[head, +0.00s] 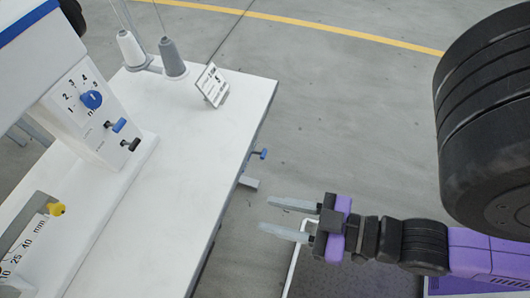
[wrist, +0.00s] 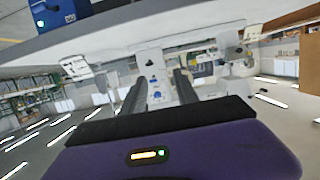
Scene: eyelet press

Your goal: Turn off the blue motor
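That view looks upside down, so the motor hangs below the white tabletop (wrist: 150,24). A small pale plate or switch (wrist: 39,23) shows on its left; its setting is too blurred to tell. My gripper (head: 265,214) is open and empty in the head view, just right of the tabletop's right edge and pointing left. Its two fingers (wrist: 157,85) stand apart in the wrist view, clear of the motor.
The white table (head: 165,175) carries a machine with a blue dial (head: 92,99), a blue lever (head: 119,125) and a black lever (head: 131,144). Thread cones (head: 172,58) and a sign (head: 212,85) stand behind.

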